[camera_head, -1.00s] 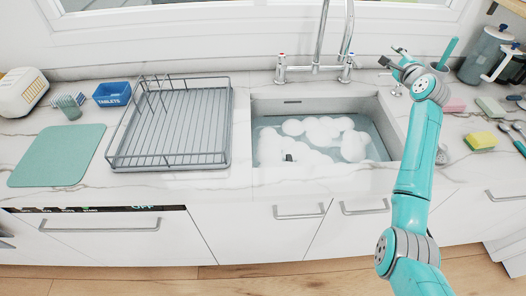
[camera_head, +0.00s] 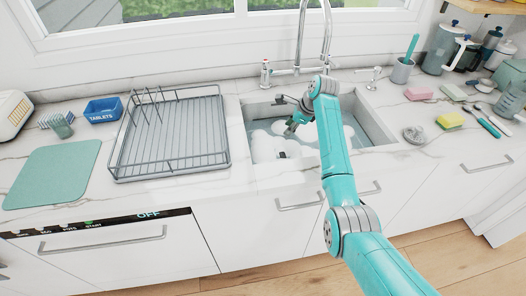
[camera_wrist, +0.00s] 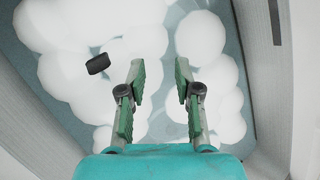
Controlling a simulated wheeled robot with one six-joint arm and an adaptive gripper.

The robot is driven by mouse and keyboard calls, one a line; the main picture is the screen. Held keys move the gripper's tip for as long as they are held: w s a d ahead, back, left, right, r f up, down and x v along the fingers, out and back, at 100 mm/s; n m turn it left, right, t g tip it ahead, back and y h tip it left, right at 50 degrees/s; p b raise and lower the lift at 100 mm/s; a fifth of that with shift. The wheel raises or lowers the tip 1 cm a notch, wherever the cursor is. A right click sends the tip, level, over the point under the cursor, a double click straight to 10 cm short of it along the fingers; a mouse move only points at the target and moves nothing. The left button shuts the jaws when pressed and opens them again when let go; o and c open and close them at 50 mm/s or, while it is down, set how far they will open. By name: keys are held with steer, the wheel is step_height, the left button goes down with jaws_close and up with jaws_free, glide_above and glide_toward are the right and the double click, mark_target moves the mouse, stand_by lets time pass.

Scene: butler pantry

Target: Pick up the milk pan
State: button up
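No whole milk pan shows. A small dark piece (camera_head: 282,154) sticks out of the white foam in the sink (camera_head: 248,178); it may be the end of a handle, and whatever is below is hidden by foam. It also shows in the wrist view (camera_wrist: 98,63), left of my gripper. My gripper (camera_wrist: 160,72) is open, with a clear gap between its two green-padded fingers and only foam and water beyond them. In the head view my gripper (camera_head: 291,127) hangs over the sink, behind and a little right of the dark piece.
A wire dish rack (camera_head: 170,130) stands empty left of the sink. The tap (camera_head: 326,45) rises behind it. A sink strainer (camera_head: 413,134), a yellow sponge (camera_head: 450,121) and a grey cup (camera_head: 402,70) are on the right counter. A green mat (camera_head: 52,174) lies far left.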

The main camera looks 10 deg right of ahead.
mark_target(279, 149)
steer(key=shift+g, duration=0.5)
steer(key=a+f, duration=0.1)
steer(key=f, duration=0.1)
steer(key=a+f, duration=0.1)
steer(key=f, duration=0.1)
steer(key=s+a+f, duration=0.1)
steer(key=a+f, duration=0.1)
steer(key=shift+x, duration=2.95)
steer(key=shift+w, duration=0.1)
jaws_close()
